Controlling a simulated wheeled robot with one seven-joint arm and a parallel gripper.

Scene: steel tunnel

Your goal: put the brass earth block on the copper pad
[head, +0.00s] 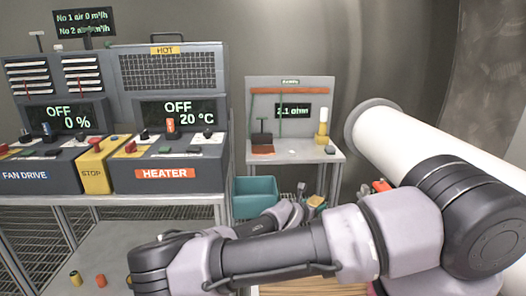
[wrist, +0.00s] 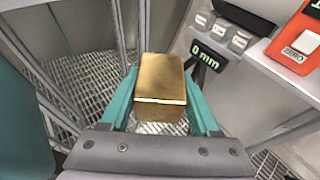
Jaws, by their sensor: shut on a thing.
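The brass earth block (wrist: 160,85) is a gold, box-shaped block between the two teal fingers of my gripper (wrist: 161,108) in the wrist view. The fingers are shut on its sides, and it is held above a grated floor. In the head view a small yellowish piece (head: 316,201) beyond my arm looks like the same block. My gripper there is mostly hidden by my own arm. A flat copper-brown plate (head: 263,150) lies at the left of the small grey bench, under a dark upright part. It looks like the copper pad, but I cannot be sure.
The small bench (head: 305,156) has a back panel with a 2.1 ohm display (head: 293,111) and a yellow-and-white post (head: 322,128). A teal bin (head: 255,194) stands below it. A white pipe (head: 425,150) is at right, the heater console (head: 165,175) at left. The wrist view shows a red device (wrist: 296,42).

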